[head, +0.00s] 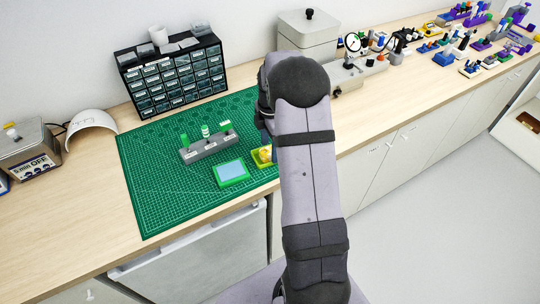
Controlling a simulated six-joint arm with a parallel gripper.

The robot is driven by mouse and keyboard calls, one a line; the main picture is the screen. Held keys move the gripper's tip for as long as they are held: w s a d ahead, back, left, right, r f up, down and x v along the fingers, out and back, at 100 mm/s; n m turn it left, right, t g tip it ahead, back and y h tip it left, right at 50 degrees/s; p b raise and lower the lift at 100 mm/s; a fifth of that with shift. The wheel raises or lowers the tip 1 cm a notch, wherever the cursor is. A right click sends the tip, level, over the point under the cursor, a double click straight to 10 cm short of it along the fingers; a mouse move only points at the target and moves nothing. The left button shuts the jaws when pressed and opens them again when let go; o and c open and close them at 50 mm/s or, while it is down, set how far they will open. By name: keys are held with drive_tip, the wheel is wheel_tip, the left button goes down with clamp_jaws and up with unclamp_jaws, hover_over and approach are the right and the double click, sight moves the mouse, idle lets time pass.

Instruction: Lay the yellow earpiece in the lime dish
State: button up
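A small yellow to lime-yellow thing (261,156) shows on the green mat just left of my arm. It looks like a low dish with something yellow in or over it, but I cannot tell the earpiece and the lime dish apart. My gripper (266,134) is mostly hidden behind my arm. A dark part of it shows just above the yellow thing. Its fingertips are too small and covered to tell open from shut, or whether it touches or holds anything.
On the green cutting mat (160,200) lie a green-framed tray with a light blue inside (231,173) and a grey rack with green-topped vials (207,146). A black drawer cabinet (172,76) stands behind. A white-grey machine (308,36) is behind my arm. The mat's left front is clear.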

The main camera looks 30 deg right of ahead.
sight(269, 151)
drive_tip(key=shift+r+b, duration=1.15)
drive_tip(key=shift+r, duration=2.55)
drive_tip(key=shift+s+a, duration=0.2)
drive_tip(key=shift+a, duration=0.1)
drive_tip(key=s+a+f+m, duration=0.2)
drive_tip(key=s+a+m, duration=0.6)
drive_tip(key=s, duration=0.3)
drive_tip(key=s+a+f+m, duration=0.2)
drive_tip(key=s+a+m, duration=0.6)
drive_tip(key=s, duration=0.2)
drive_tip(key=shift+s+a+f+m, duration=0.2)
drive_tip(key=shift+s+a+m, duration=0.05)
drive_tip(key=shift+s+m, duration=0.15)
